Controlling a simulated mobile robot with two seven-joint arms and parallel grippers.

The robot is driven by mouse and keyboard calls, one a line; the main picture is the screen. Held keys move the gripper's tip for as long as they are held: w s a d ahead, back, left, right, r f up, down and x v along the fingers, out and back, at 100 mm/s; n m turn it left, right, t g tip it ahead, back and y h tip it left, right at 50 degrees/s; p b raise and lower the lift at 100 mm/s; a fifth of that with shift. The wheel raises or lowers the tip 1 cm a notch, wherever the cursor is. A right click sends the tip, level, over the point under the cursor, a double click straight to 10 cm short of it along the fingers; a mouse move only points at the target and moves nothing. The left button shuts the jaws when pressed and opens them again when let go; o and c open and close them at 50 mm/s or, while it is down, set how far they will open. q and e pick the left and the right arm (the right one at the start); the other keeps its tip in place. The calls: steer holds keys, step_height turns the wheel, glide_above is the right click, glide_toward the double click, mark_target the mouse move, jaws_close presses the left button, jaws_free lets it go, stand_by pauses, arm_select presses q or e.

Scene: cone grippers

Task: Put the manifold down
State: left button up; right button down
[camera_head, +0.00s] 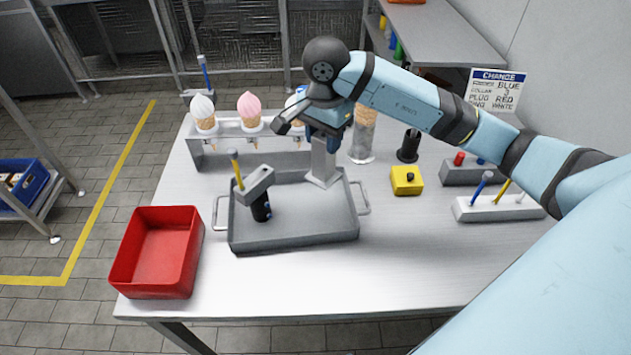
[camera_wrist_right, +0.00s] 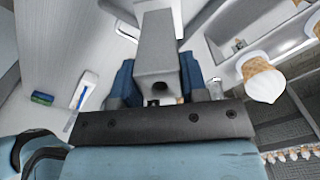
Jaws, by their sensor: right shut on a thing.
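A grey block-shaped part with a wider foot, which I take to be the manifold (camera_head: 322,165), is upright at the back right of the grey tray (camera_head: 295,240). My right gripper (camera_head: 326,128) is above it and shut on its upper part. In the right wrist view the manifold (camera_wrist_right: 157,50) sits between the blue fingers of my right gripper (camera_wrist_right: 158,85). I cannot tell whether its foot touches the tray floor. Another grey block on a black cylinder (camera_head: 261,208), with a yellow rod, stands tilted in the tray's left part. My left gripper is not in view.
A red bin (camera_head: 158,255) stands left of the tray. Behind the tray is a rack with ice-cream cones (camera_head: 250,110). A clear cylinder (camera_head: 362,140), a yellow box (camera_head: 407,180) and peg blocks (camera_head: 498,206) stand to the right. The table's front right is clear.

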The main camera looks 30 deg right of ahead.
mark_target(323, 179)
step_height(323, 179, down, 7)
steer(key=shift+f, duration=2.45)
steer(key=shift+f, duration=0.1)
steer(key=shift+f, duration=0.15)
steer(key=c, duration=0.6)
jaws_free()
steer(key=shift+c, duration=0.2)
steer(key=shift+r, duration=0.2)
